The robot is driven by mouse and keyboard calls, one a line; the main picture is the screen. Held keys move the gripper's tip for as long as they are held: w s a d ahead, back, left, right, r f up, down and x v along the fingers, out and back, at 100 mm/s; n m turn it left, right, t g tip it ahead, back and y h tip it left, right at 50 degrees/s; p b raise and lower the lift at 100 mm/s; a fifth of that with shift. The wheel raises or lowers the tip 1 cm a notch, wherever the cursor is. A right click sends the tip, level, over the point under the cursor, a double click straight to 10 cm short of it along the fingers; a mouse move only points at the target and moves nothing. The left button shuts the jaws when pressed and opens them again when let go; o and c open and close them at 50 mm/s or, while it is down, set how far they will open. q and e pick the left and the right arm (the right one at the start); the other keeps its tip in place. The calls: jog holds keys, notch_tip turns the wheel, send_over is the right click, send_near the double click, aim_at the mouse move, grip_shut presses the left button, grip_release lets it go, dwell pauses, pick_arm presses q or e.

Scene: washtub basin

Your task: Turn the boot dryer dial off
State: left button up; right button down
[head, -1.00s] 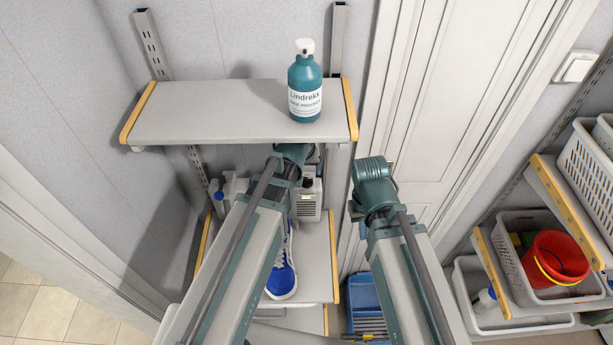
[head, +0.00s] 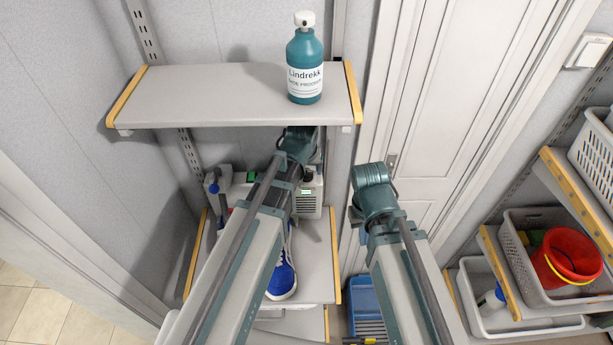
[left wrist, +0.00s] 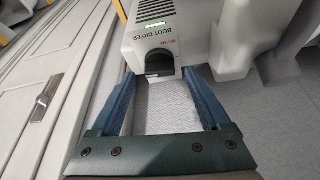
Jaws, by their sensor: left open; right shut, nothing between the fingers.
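The boot dryer (head: 309,201) is a pale grey box with a small lit display, on the lower shelf, partly behind my left arm. A dark round part, seemingly the dial (head: 308,174), shows on it. In the left wrist view the dryer (left wrist: 152,28), lettered "BOOT DRYER", is close ahead, with a dark rounded part (left wrist: 160,63) at its near end. My left gripper (left wrist: 161,76) is open, its blue fingers on either side of that dark part; contact is unclear. My right gripper (head: 370,192) is shut and empty, right of the shelves.
The upper shelf (head: 215,97) with a teal bottle (head: 305,62) overhangs the dryer. A blue shoe (head: 283,272) is on the lower shelf (head: 317,268). Crates and a red bucket (head: 565,258) stand at the right. A white door (head: 450,120) is behind my right arm.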

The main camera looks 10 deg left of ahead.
pick_arm(q)
jog(key=shift+w+f, duration=0.25)
jog(key=shift+f, duration=0.35)
pick_arm(e)
jog(key=shift+f, duration=0.5)
pick_arm(q)
jog(key=shift+r, duration=0.1)
jog(key=shift+c, duration=0.3)
grip_shut()
